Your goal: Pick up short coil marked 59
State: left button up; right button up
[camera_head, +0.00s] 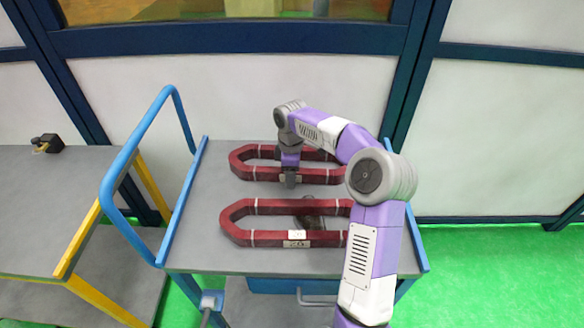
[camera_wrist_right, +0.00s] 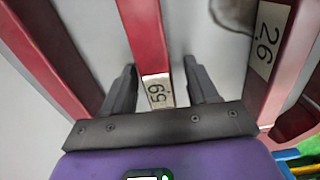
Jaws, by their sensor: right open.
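The coil marked 59 is the far dark-red loop (camera_head: 262,173) lying flat on the cart top. In the right wrist view its near bar (camera_wrist_right: 148,35) carries a white label reading 59 (camera_wrist_right: 158,90). My right gripper (camera_head: 290,180) points down at this bar. In the wrist view the right gripper (camera_wrist_right: 160,66) is open, with one finger on each side of the bar and visible gaps between. The gripper hides the label in the head view. My left gripper is not in view.
A second red coil (camera_head: 265,238) lies nearer on the cart; its label looks like 26 (camera_wrist_right: 264,42). The grey cart top (camera_head: 205,190) has blue side rails and a blue handle (camera_head: 112,180) at left. A grey table (camera_head: 50,200) stands left with a small dark object (camera_head: 47,143).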

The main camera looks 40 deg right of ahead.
grip_shut()
dwell(0.3)
jog(key=shift+w+r, duration=0.1)
jog(key=shift+r, duration=0.05)
